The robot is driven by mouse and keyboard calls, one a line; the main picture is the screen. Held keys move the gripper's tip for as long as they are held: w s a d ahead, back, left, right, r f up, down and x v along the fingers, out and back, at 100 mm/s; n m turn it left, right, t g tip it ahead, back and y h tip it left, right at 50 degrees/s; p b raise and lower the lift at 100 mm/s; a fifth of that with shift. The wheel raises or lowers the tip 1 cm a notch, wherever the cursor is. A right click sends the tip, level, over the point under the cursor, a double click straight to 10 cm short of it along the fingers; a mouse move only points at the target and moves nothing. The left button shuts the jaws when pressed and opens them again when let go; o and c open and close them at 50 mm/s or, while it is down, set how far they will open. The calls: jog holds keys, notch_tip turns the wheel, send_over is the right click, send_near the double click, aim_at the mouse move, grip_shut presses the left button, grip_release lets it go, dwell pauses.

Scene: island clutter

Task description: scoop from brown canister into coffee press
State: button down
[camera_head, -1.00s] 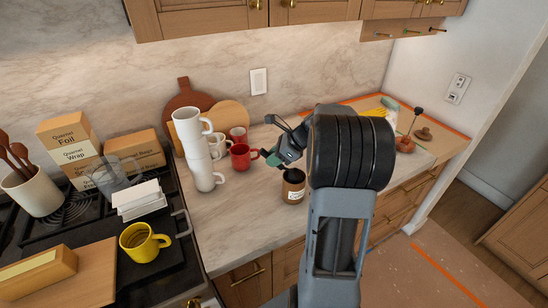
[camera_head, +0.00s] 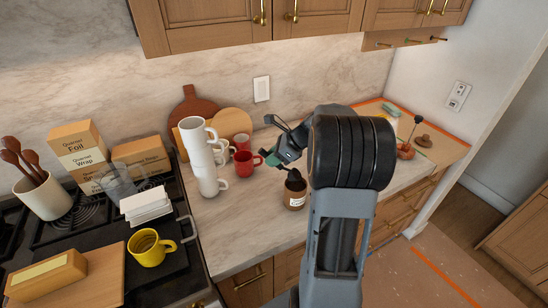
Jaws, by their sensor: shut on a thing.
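The brown canister (camera_head: 294,201) with a white label stands open on the counter, just left of my forearm. My gripper (camera_head: 277,160), with green at its tips, is above and slightly left of the canister. It is shut on a small dark scoop (camera_head: 294,179), whose dark end is at the canister's mouth; whether it is clear of the rim I cannot tell. The scoop's handle is mostly hidden. A clear glass vessel (camera_head: 118,183), apparently the coffee press, stands far left on the stove. Its contents are hard to see.
White stacked mugs (camera_head: 205,160) and a red mug (camera_head: 244,163) stand left of my gripper. A black-knobbed plunger (camera_head: 406,150) stands right. The counter's front left is clear.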

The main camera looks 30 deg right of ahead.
jog(key=shift+p, duration=0.35)
jog(key=shift+a+f+g+p, duration=0.1)
jog(key=shift+g+p, duration=0.2)
jog(key=shift+p, duration=0.05)
jog(key=shift+w+a+f+g+h+p, duration=0.2)
jog(key=shift+f+g+h+p, duration=0.35)
jog(key=shift+h+p, duration=0.55)
jog(key=shift+f, duration=0.5)
jog(key=shift+w+a+f+g+h, duration=0.15)
jog(key=shift+f+g+h, duration=0.5)
jog(key=shift+h, duration=0.1)
jog(key=shift+w+a+f+g+h, duration=0.15)
jog(key=shift+a+f+g+h, duration=0.05)
jog(key=shift+f+g+h, duration=0.5)
jog(key=shift+w+a+f+g+h, duration=0.15)
jog(key=shift+f+g+h, duration=0.5)
jog(key=shift+h, duration=0.1)
jog(key=shift+r, duration=2)
